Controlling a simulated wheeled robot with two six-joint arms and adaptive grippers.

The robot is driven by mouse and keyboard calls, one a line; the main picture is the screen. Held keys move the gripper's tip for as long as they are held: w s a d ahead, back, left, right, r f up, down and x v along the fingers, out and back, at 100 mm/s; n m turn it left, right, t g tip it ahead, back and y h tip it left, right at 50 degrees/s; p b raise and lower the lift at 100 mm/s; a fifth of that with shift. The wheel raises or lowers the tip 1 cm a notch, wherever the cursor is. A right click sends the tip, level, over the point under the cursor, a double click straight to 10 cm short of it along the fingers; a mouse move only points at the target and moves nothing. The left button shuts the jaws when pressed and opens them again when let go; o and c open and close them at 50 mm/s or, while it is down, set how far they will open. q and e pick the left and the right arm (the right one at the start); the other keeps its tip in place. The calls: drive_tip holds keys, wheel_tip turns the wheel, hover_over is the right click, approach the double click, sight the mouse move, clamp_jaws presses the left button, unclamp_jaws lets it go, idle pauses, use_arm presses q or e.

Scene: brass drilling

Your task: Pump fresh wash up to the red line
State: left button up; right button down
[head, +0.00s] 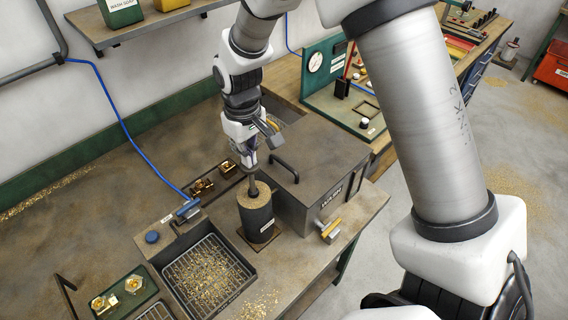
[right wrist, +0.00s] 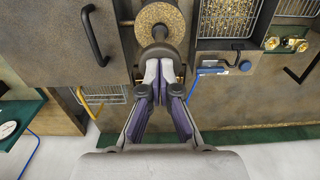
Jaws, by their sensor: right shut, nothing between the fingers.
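A grey box (head: 318,160) labelled WASH, with a dark bar handle (head: 285,168) on its lid, stands at the bench's front right. A brass-coloured tap (head: 329,230) sits low on its front. Beside it stands a dark cylinder (head: 257,218) with a chip-covered top, also in the right wrist view (right wrist: 160,20). I see no red line. My left gripper is out of view.
A chip-strewn mesh tray (head: 208,275) lies left of the cylinder. A blue-handled tool (head: 187,208) on a blue hose, a blue button (head: 152,237) and brass parts (head: 203,187) are nearby. A green gauge panel (head: 325,80) stands behind. The left bench top is mostly bare.

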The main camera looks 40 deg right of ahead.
idle(0.5)
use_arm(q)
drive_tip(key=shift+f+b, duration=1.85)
use_arm(e)
drive_tip(key=shift+f, duration=3.6)
use_arm(q)
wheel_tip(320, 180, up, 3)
drive_tip(key=p, duration=0.3)
use_arm(e)
wheel_tip(320, 180, up, 3)
drive_tip(key=shift+r, duration=0.1)
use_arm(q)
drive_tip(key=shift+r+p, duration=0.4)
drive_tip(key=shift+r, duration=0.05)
use_arm(e)
drive_tip(key=shift+r, duration=0.8)
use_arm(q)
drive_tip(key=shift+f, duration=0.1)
use_arm(e)
drive_tip(key=shift+r, duration=1.2)
drive_tip(key=shift+f, duration=0.1)
